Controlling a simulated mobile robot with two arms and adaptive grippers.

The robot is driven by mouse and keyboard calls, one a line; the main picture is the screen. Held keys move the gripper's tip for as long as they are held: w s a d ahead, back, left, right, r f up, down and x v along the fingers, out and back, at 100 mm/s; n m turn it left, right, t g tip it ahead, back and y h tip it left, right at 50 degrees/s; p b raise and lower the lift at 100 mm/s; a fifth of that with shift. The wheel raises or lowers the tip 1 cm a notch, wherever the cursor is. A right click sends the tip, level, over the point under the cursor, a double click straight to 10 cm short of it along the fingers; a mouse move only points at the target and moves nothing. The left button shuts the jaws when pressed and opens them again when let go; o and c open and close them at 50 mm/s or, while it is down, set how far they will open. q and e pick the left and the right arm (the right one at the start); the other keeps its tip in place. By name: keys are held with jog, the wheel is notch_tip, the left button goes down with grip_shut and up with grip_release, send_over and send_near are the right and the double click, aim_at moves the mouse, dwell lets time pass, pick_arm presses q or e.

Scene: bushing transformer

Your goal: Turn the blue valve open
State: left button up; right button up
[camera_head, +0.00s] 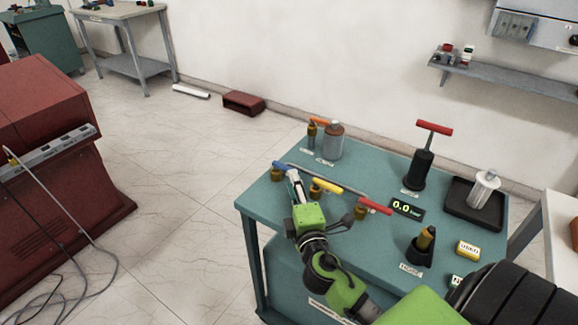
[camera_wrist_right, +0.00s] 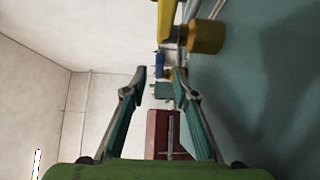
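The blue valve handle (camera_head: 283,165) sits at the left back of the teal table, with a brass body (camera_head: 277,175) under it. My right gripper (camera_head: 292,176) is just beside the handle on its near side, fingers pointing at it. In the right wrist view my right gripper (camera_wrist_right: 160,72) has its fingers apart. A small blue patch (camera_wrist_right: 159,70) shows between the tips; I cannot tell if it is the handle or whether anything touches. My left gripper is out of view.
A yellow handle (camera_head: 326,186) and a red handle (camera_head: 375,206) stand right of my gripper; the yellow one (camera_wrist_right: 166,20) is close in the wrist view. A gauge (camera_head: 405,208), a red-handled pump (camera_head: 423,168) and a black tray (camera_head: 461,207) are farther right.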

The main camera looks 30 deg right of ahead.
aim_at(289, 168)
jog(key=x, duration=0.6)
jog(key=shift+w+p, duration=0.2)
jog(key=shift+p, duration=0.2)
grip_shut()
